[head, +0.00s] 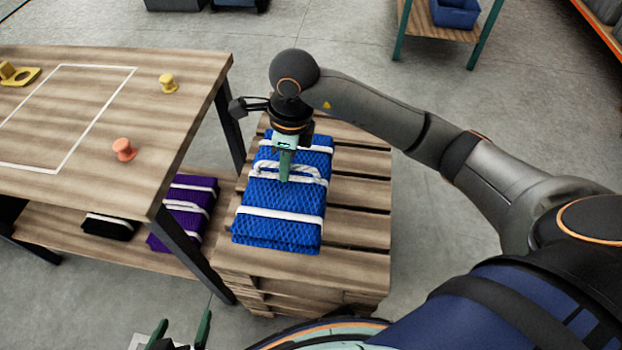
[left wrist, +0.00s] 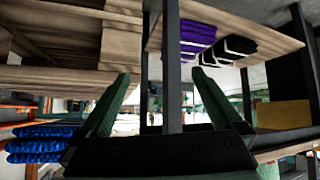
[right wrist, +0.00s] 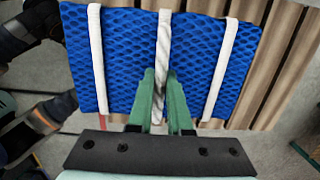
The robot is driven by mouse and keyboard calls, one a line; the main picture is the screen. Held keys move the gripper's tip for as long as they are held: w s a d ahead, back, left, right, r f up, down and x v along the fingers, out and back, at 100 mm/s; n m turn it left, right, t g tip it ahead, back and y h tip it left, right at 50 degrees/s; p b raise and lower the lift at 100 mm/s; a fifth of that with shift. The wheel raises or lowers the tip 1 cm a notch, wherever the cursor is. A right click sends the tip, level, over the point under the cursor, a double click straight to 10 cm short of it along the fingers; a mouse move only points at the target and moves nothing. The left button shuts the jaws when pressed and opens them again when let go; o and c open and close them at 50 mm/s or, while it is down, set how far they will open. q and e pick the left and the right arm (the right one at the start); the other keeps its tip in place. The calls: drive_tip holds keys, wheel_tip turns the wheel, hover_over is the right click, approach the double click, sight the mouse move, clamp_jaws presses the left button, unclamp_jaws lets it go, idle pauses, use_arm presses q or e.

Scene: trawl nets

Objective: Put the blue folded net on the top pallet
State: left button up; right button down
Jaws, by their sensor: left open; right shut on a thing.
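The blue folded net (head: 275,202) has white bands and a white rope handle. My right gripper (head: 285,176) is shut on the rope handle, also seen in the right wrist view (right wrist: 160,92). The net is over the stacked wooden pallets (head: 362,226). In the left wrist view, which looks upside down, the net (left wrist: 38,145) shows a gap between it and the pallet top (left wrist: 60,80). My left gripper (head: 181,335) is open and empty at the bottom of the head view, low by the pallets.
A wooden table (head: 185,75) stands left, with an orange spool (head: 123,149) and a yellow spool (head: 168,83) on top. Its lower shelf holds purple nets (head: 188,207) and a black one (head: 110,225). A blue bin (head: 455,13) is on a far table.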

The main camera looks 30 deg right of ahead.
sight(310, 178)
drive_tip(key=d+f, duration=0.2)
drive_tip(key=f, duration=0.1)
drive_tip(key=shift+w+d+b, duration=0.1)
drive_tip(key=shift+d+b, duration=0.2)
drive_tip(key=shift+d, duration=0.1)
drive_tip(key=shift+w+d+f, duration=0.1)
drive_tip(key=shift+d+f, duration=0.65)
drive_tip(key=shift+f, duration=0.1)
drive_tip(key=shift+d+f, duration=0.3)
drive_tip(key=shift+f, duration=0.05)
drive_tip(key=f, duration=0.2)
drive_tip(key=f+b, duration=0.1)
drive_tip(key=shift+w+d+f, duration=0.1)
drive_tip(key=shift+d+f, duration=0.05)
drive_tip(key=shift+d, duration=0.15)
use_arm(q)
drive_tip(key=w+r+t, duration=0.4)
drive_tip(key=w+r, duration=0.1)
drive_tip(key=r, duration=0.3)
drive_tip(key=shift+w+a+r+m+t+h, duration=0.2)
drive_tip(key=shift+w+r+m+t+h, duration=0.1)
drive_tip(key=shift+w+m+h, duration=0.1)
use_arm(e)
drive_tip(key=shift+f, duration=0.2)
use_arm(q)
drive_tip(key=shift+w+r, duration=0.1)
drive_tip(key=shift+r, duration=0.1)
